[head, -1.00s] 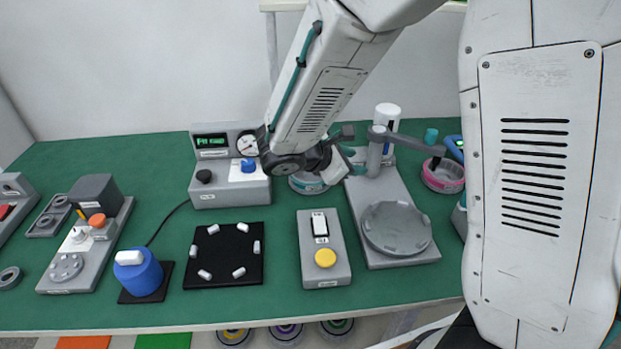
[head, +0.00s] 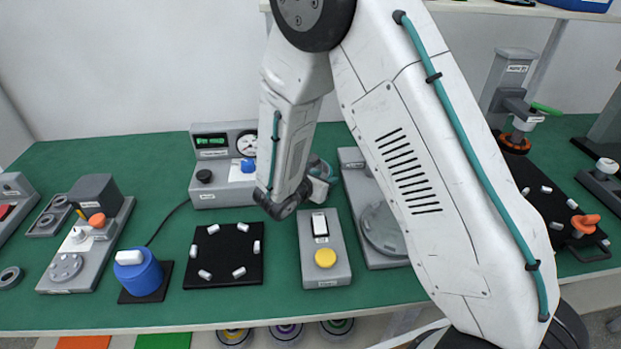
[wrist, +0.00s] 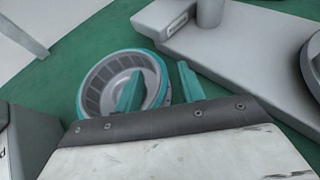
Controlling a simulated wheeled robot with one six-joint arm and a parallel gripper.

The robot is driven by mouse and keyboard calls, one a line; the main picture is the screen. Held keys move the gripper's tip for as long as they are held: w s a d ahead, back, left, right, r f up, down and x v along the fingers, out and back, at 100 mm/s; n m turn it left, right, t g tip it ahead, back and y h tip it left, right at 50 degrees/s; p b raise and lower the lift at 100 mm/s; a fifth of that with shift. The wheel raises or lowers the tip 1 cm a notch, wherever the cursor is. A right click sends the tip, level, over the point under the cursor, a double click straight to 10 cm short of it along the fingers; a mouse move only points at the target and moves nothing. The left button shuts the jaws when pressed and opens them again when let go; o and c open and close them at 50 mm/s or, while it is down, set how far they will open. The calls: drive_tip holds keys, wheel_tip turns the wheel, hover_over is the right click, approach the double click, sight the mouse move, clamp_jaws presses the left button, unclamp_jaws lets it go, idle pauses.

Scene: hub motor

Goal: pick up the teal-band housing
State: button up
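The teal-band housing (wrist: 120,82) shows in the wrist view as a round, open grey cup with a ribbed inner wall and a teal rim. It rests on the green table. My gripper (wrist: 160,86) is open. One teal finger appears over the housing's opening and the other just outside its right wall, so the near-right rim lies between them in the picture. I cannot tell whether the fingers touch it or how far down they reach. In the head view my arm hides most of the gripper and housing.
A grey press base (wrist: 225,45) stands close right of the housing. The grey gauge box (head: 225,185) is on its left. In front are the switch box with yellow button (head: 325,255) and a black plate with white pegs (head: 224,255). Green table is bare behind the housing.

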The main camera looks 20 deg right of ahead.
drive_tip(key=shift+w+d+f, duration=0.15)
drive_tip(key=shift+w+d, duration=0.1)
drive_tip(key=shift+d, duration=0.05)
drive_tip(key=shift+c, duration=0.3)
clamp_jaws()
